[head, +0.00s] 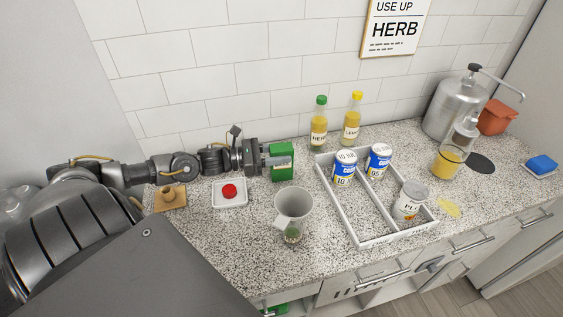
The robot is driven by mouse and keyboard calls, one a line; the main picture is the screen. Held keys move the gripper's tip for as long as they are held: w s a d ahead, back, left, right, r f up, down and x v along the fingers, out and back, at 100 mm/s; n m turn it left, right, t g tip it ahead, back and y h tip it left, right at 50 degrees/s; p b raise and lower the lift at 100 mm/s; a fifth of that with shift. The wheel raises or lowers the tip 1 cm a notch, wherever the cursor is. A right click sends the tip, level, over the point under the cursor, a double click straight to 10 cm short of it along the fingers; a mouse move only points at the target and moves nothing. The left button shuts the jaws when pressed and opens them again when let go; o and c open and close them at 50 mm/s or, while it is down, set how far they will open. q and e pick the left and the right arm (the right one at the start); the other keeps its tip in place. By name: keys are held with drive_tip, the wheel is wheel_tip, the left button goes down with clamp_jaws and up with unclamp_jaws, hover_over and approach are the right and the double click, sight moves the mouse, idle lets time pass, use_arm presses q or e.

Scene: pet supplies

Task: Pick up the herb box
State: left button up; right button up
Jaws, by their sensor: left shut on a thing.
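The green herb box (283,172) stands upright near the back of the speckled counter, close to the tiled wall. My left gripper (274,160) reaches in from the left and is shut on the box, with its fingers across the upper part. The fingers hide part of the box's face. I cannot tell whether the box's base touches the counter. My right gripper is not in view.
A white divided tray (363,241) holds several cans right of the box. Two yellow bottles (319,134) stand behind it. A grey cup-shaped vessel (294,204), a small dish with a red item (229,191) and a brown block (170,198) are nearer. A metal dispenser (452,108) stands far right.

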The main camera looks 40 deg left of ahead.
use_arm(q)
drive_tip(key=shift+r+b, duration=0.45)
drive_tip(key=shift+r, duration=0.15)
drive_tip(key=shift+r+b, duration=0.5)
drive_tip(key=shift+r, duration=0.2)
drive_tip(key=s+d+r+p, duration=0.2)
drive_tip(key=s+r+p, duration=0.1)
drive_tip(key=s+r, duration=0.2)
drive_tip(key=s+d+r+p, duration=0.3)
drive_tip(key=s+r, duration=0.2)
drive_tip(key=s, duration=0.3)
drive_tip(key=shift+d+r, duration=0.2)
drive_tip(key=shift+d, duration=0.1)
